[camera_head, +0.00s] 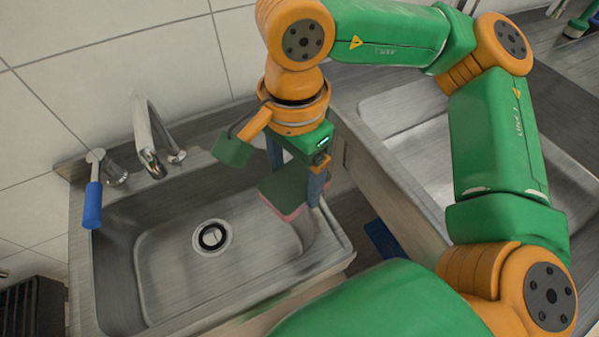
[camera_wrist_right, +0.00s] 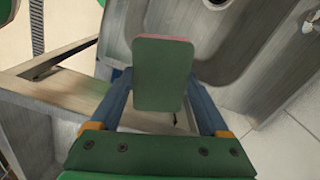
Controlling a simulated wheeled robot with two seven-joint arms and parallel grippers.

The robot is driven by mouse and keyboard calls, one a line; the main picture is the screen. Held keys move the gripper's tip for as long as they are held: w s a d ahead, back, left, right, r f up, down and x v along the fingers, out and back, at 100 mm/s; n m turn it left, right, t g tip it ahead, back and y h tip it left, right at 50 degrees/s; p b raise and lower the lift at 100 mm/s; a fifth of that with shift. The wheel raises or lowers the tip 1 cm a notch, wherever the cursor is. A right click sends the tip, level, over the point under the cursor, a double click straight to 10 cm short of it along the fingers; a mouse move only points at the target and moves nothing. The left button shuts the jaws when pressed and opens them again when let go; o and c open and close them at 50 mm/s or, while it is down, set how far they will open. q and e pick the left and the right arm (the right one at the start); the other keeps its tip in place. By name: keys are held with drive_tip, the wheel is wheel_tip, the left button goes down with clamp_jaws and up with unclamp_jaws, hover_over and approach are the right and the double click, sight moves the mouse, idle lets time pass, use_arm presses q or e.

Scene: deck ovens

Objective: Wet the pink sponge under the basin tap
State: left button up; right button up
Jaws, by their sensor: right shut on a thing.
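The sponge (camera_head: 287,196) has a dark green top and a pink underside. My right gripper (camera_head: 293,190) is shut on it and holds it over the right end of the basin. In the right wrist view, the sponge (camera_wrist_right: 163,75) lies between the two blue fingers of my right gripper (camera_wrist_right: 162,95), with the basin below it. The basin (camera_head: 165,270) is steel with a round drain. The tap (camera_head: 147,135) rises at its back edge, left of the sponge and apart from it. I see no water running. My left gripper is out of view.
A lever with a blue handle (camera_head: 93,203) stands at the basin's back left corner. A second steel sink (camera_head: 420,130) lies to the right, partly behind my right arm. A tiled wall (camera_head: 60,110) rises behind the basin. The room above the drain (camera_head: 212,237) is clear.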

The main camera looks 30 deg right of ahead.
drive_tip(key=m, duration=0.3)
drive_tip(key=shift+s+a+r, duration=0.2)
drive_tip(key=shift+a+r, duration=0.05)
drive_tip(key=shift+r, duration=0.1)
drive_tip(key=shift+a+r+m, duration=0.1)
drive_tip(key=shift+a+m, duration=0.05)
drive_tip(key=shift+m, duration=0.55)
drive_tip(key=shift+w+a, duration=0.15)
drive_tip(key=w+a+f+p, duration=0.2)
drive_tip(key=w+a, duration=0.4)
drive_tip(key=a, duration=0.6)
drive_tip(key=shift+w+f+p, duration=0.25)
drive_tip(key=shift+f+p, duration=0.1)
drive_tip(key=shift+p, duration=0.35)
